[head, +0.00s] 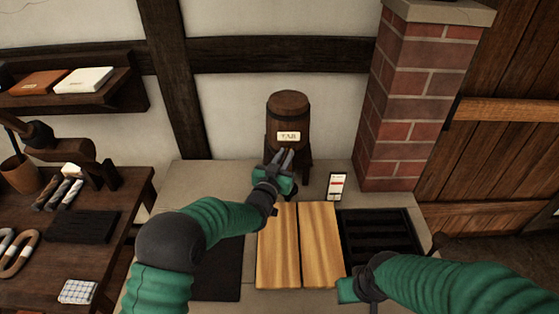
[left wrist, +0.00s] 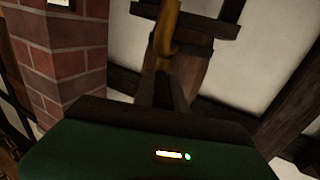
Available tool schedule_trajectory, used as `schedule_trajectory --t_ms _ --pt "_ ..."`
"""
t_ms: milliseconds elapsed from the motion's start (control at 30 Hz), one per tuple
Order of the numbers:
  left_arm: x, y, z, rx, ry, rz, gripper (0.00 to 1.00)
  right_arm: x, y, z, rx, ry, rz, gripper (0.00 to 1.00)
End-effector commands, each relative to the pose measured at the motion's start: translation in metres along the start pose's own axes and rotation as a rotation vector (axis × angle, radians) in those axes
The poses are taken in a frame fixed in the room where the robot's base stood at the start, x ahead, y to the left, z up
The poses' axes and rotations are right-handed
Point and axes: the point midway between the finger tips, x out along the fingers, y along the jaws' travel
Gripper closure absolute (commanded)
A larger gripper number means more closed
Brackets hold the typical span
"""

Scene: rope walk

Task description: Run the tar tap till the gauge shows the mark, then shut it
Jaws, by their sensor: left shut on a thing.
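A brown wooden barrel (head: 288,112) with a label reading TAR (head: 289,136) stands on a stand at the back of the counter. My left gripper (head: 282,158) is at the front of the barrel, below the label. In the left wrist view its fingers are shut on a yellow, brass-looking tap (left wrist: 166,38) in front of the barrel (left wrist: 190,70). The tap's outlet is hidden, and I cannot tell whether tar runs. The gauge (head: 337,186), a small white card with red and dark marks, stands right of the barrel; its reading is too small to tell. My right gripper (head: 350,290) is low at the boards' right edge, its fingers unclear.
Two light wooden boards (head: 300,245) lie on the counter between a dark mat (head: 218,270) and a black slatted grate (head: 380,232). A brick pillar (head: 411,100) rises on the right. A side table (head: 120,205) with rope pieces stands left.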

Motion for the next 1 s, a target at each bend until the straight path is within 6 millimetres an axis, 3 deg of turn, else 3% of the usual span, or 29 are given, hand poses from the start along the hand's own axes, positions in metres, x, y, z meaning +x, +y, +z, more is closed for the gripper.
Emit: schedule_trajectory --t_ms 200,233,367,767,867,1000 --pt "0.001 -0.001 -0.005 0.0 0.01 -0.002 1.0 -0.001 0.0 0.0 0.0 0.0 0.0 0.64" --pt "0.001 -0.001 -0.005 0.0 0.01 -0.002 0.81 -0.001 0.0 0.0 0.0 0.0 0.0 0.64" --pt "0.001 -0.001 -0.004 0.0 0.007 -0.001 0.64 -0.001 0.0 0.0 0.0 0.0 0.0 0.64" --pt "-0.007 -0.001 -0.001 0.0 0.003 0.0 0.63 0.0 0.0 0.0 0.0 0.0 0.0 0.64" --pt "-0.024 -0.001 -0.001 0.0 0.002 0.0 0.63 0.002 0.0 0.001 0.0 0.0 0.0 0.64" --pt "-0.064 -0.001 0.0 0.001 0.001 -0.001 0.63 0.007 0.0 0.002 0.0 0.0 0.0 0.64"
